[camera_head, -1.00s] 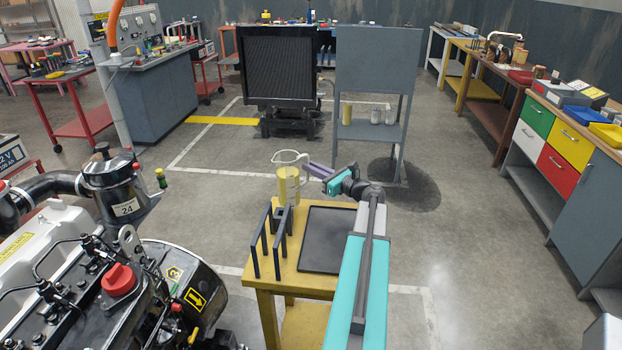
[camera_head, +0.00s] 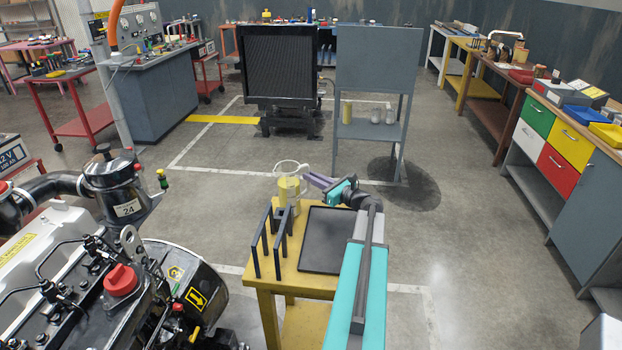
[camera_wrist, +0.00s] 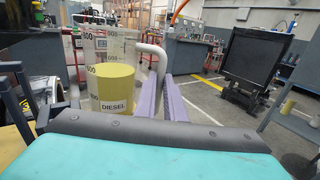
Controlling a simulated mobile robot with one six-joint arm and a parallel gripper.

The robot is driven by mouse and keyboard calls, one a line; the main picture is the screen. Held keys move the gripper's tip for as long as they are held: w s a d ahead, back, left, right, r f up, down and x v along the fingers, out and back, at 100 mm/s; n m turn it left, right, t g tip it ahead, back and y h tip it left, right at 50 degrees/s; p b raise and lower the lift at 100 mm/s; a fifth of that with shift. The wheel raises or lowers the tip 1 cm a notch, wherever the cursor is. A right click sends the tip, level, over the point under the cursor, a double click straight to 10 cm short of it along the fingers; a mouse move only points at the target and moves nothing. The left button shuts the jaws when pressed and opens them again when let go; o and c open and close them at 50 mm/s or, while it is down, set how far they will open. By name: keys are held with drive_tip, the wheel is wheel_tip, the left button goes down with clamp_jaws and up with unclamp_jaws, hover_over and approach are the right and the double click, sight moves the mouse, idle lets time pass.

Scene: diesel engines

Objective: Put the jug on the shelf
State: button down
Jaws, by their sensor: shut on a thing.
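The jug (camera_head: 289,190) is clear with yellow liquid inside. It stands upright at the far left corner of the yellow cart, and I cannot tell whether it touches the top. In the wrist view the jug (camera_wrist: 113,80) shows scale marks and a DIESEL label. My gripper (camera_head: 309,179) is to its right, shut on its handle; the purple fingers (camera_wrist: 173,98) flank the handle's lower end. The grey shelf unit (camera_head: 378,60) stands beyond the cart. Its lower board holds a yellow container (camera_head: 347,112) and two pale jars (camera_head: 376,116).
The yellow cart (camera_head: 262,278) carries a dark upright rack (camera_head: 265,243) and a black tray (camera_head: 326,240). A black radiator (camera_head: 280,65) stands left of the shelf unit. An engine (camera_head: 120,270) fills the lower left. The floor between cart and shelf unit is clear.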

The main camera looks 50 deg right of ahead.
idle(0.4)
drive_tip(key=c, duration=1.8)
unclamp_jaws()
drive_tip(key=shift+f, duration=0.1)
drive_tip(key=shift+c, duration=0.2)
drive_tip(key=s+b, duration=0.3)
drive_tip(key=s, duration=0.9)
drive_tip(key=shift+a+b, duration=0.2)
drive_tip(key=shift+b, duration=0.2)
drive_tip(key=shift+o, duration=0.5)
